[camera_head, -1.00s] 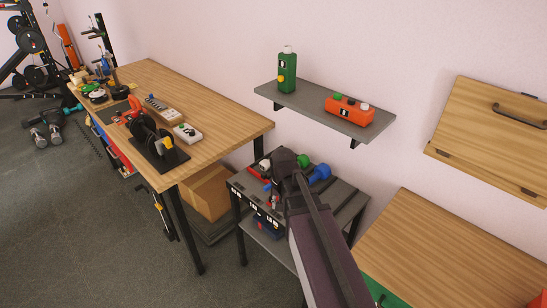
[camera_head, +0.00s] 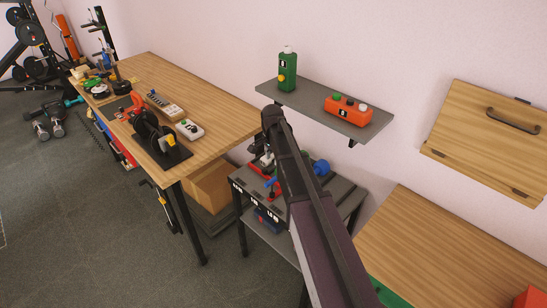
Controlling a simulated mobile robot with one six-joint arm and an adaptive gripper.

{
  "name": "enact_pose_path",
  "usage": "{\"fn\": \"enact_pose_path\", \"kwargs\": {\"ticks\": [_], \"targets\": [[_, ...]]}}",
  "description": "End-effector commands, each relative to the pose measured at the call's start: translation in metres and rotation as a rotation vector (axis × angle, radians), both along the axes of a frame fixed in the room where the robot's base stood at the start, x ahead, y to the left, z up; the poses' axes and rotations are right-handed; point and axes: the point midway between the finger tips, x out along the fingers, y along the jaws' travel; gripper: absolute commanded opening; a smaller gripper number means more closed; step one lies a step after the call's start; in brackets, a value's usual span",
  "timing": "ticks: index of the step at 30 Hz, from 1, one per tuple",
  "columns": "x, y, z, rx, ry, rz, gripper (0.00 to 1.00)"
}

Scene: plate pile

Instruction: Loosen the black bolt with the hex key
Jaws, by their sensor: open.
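I cannot make out the black bolt or the hex key in the head view; both are hidden or too small to tell. My dark arm (camera_head: 297,185) reaches up from the bottom and crosses the small grey cart (camera_head: 337,187). My gripper's fingers do not show clearly and seem hidden behind the arm or among the cart's items. A red and blue item (camera_head: 273,187) stands on the cart, beside the arm. A black wheel-like device (camera_head: 148,127) on a dark base stands on the wooden workbench (camera_head: 215,112).
A wooden table (camera_head: 445,250) stands at lower right. A cardboard box (camera_head: 209,188) is under the workbench. Dumbbells (camera_head: 46,130) lie at left. The floor in front is clear.

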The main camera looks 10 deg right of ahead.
Motion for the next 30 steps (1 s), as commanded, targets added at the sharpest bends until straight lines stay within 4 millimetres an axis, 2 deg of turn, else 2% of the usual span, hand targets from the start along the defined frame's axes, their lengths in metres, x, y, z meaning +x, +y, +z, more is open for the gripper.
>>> {"fn": "enact_pose_path", "kwargs": {"ticks": [14, 30], "targets": [[0.0, -0.001, -0.011, 0.0, 0.0, 0.001, 0.5], [0.0, -0.001, -0.05, 0.0, 0.0, 0.001, 0.5]]}}
